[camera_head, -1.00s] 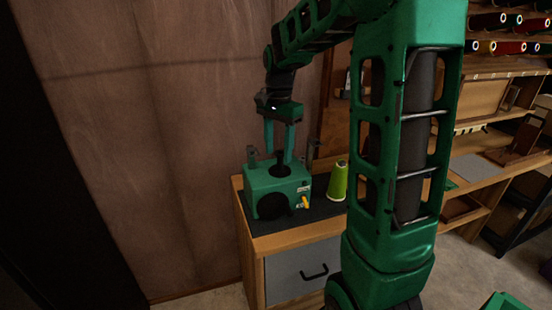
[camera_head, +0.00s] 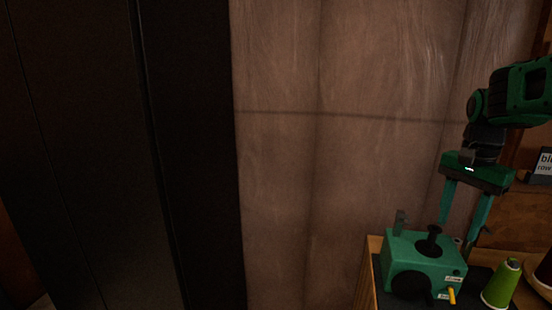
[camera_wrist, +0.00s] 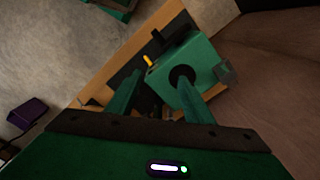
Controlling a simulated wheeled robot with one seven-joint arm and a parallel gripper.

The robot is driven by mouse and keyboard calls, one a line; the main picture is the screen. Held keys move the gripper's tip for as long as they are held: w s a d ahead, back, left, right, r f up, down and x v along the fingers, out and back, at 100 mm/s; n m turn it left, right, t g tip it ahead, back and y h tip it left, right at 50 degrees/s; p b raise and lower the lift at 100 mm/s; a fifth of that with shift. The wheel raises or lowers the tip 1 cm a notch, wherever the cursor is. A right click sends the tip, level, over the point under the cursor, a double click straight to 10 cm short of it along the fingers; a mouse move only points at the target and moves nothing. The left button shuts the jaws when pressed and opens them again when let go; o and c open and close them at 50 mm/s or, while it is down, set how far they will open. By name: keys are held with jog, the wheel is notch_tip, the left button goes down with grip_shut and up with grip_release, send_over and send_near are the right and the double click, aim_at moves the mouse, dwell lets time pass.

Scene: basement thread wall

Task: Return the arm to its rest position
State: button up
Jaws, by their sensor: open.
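My gripper (camera_head: 463,225) is open and points down at the right of the head view. I cannot tell whether a finger touches the machine. My arm reaches in from the right edge, bent above the machine.
The machine stands on a dark mat on a wooden cabinet (camera_head: 367,275). A green thread cone (camera_head: 501,284) stands right of it. A brown panelled wall (camera_head: 330,170) is behind, with a dark panel (camera_head: 190,150) at left. A purple object (camera_wrist: 27,113) is on the floor side in the wrist view.

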jog(key=s+a+f+n, duration=0.1)
jog(key=s+f+n, duration=0.2)
jog(key=s, duration=0.7)
jog(key=s+a+f+n, duration=0.1)
jog(key=s+f+n, duration=0.2)
jog(key=s, duration=0.8)
notch_tip(320, 180, down, 3)
jog(key=shift+s+a+r+n, duration=0.15)
jog(key=shift+n, duration=0.25)
